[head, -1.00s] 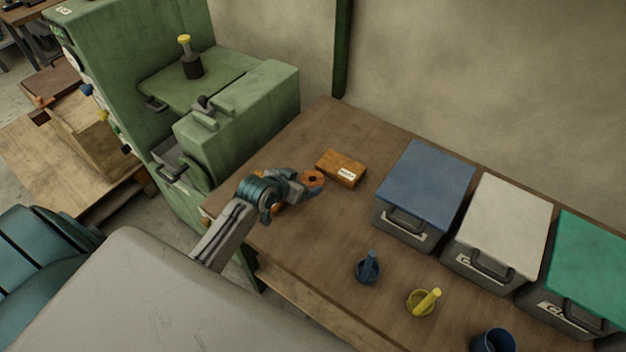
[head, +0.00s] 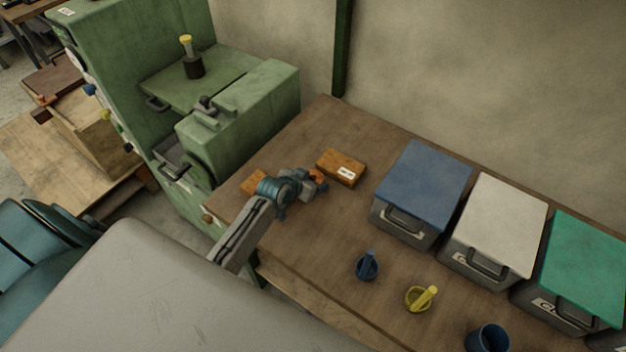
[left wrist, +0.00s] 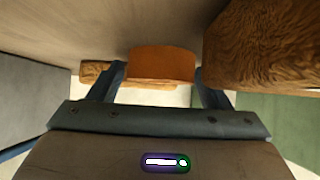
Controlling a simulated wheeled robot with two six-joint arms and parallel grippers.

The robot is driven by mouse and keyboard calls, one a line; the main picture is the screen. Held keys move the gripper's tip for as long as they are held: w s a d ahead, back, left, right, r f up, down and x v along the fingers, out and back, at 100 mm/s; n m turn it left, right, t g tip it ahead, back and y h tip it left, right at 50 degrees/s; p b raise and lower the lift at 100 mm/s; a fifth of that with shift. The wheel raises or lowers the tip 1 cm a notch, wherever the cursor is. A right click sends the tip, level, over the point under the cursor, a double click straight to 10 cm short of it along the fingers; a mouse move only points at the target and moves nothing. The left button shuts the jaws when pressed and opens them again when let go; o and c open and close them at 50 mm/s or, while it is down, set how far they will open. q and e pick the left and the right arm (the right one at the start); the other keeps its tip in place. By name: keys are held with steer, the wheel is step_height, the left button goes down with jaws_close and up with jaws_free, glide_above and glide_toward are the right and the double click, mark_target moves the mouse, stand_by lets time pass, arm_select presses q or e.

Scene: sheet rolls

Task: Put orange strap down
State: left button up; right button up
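My left gripper (head: 318,182) is low over the left end of the brown workbench (head: 300,240). It is shut on the orange strap (head: 317,175), a short curved band. In the left wrist view the strap (left wrist: 160,63) sits between the two fingertips, close against both. Whether its underside touches the bench is hard to tell. A wooden block with a white label (head: 342,166) lies just right of the gripper, and another wooden block (head: 253,181) lies left, partly behind my arm. My right gripper is not in view.
Bins with blue (head: 425,175), white (head: 500,212) and green (head: 585,260) lids stand along the right of the bench. A blue cup (head: 367,268), a yellow cup (head: 416,300) and a dark blue cup (head: 488,340) stand in front. A green machine (head: 240,110) is at left.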

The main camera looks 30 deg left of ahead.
arm_select(q)
steer(key=c, duration=0.6)
steer(key=shift+r, duration=0.1)
